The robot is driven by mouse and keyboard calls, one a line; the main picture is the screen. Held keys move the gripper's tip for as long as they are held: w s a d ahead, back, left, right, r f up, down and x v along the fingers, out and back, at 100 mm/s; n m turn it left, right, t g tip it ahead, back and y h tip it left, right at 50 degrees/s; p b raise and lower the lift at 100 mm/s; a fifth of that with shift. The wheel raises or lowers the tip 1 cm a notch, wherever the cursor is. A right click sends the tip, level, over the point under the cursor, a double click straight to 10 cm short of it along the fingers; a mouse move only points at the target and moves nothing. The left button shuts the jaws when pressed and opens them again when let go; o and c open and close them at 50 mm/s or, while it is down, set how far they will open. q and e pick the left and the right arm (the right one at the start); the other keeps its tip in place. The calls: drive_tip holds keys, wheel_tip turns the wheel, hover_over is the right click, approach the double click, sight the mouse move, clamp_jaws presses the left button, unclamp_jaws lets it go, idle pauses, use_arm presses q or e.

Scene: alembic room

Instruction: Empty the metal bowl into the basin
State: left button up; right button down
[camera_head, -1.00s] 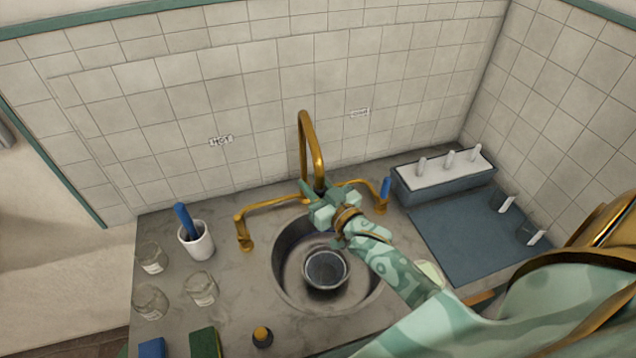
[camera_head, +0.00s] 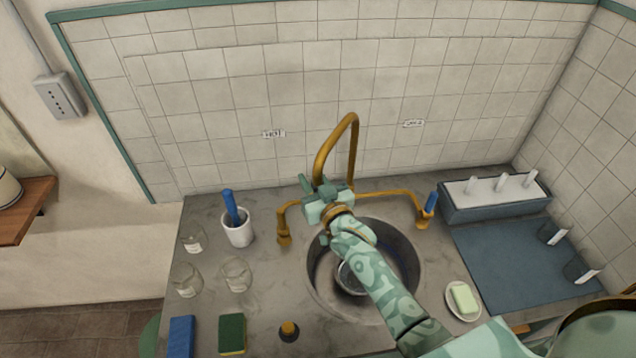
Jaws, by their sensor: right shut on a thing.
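The round metal basin (camera_head: 409,262) is sunk in the grey counter. The metal bowl (camera_head: 349,279) stands inside it, partly hidden by my right forearm; its contents are hard to make out. My right gripper (camera_head: 317,187) is above the basin's back left rim, apart from the bowl. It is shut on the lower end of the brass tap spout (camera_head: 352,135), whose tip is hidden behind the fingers. My left gripper is not in view.
A white cup with a blue-handled brush (camera_head: 238,230) and several glass jars (camera_head: 236,275) stand left of the basin. A soap dish (camera_head: 464,301) and blue mat (camera_head: 520,262) are right.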

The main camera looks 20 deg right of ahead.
drive_tip(key=shift+w+d+r, duration=0.15)
drive_tip(key=shift+r, duration=0.05)
drive_tip(key=c, duration=1.3)
unclamp_jaws()
drive_tip(key=shift+o, duration=0.9)
drive_tip(key=shift+d+f, duration=0.15)
drive_tip(key=shift+d, duration=0.05)
drive_tip(key=s+d, duration=0.1)
drive_tip(key=s, duration=1.5)
drive_tip(key=shift+b, duration=0.3)
drive_tip(key=shift+s+d+f, duration=0.1)
drive_tip(key=shift+d, duration=0.05)
